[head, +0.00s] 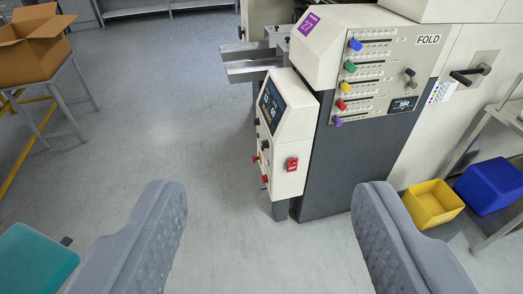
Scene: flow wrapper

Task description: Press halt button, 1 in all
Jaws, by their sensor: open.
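My gripper (270,187) is open and empty, its two grey ridged fingers wide apart at the bottom of the head view. Past the fingertips stands a cream control box (291,137) with a tilted dark screen (271,106). Its narrow left face carries a few small controls, among them a red one (265,179) low down and a dark knob (265,145). A red switch (292,163) sits on the face turned toward me. No label reads halt at this size, so I cannot tell which control is the halt button. Nothing touches the fingers.
The large machine (375,75) marked FOLD, with coloured sliders, adjoins the box on the right. Yellow (432,204) and blue (490,186) bins lie at right. A cardboard box (35,50) is on a stand at left, a teal seat (35,262) below. Grey floor between is clear.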

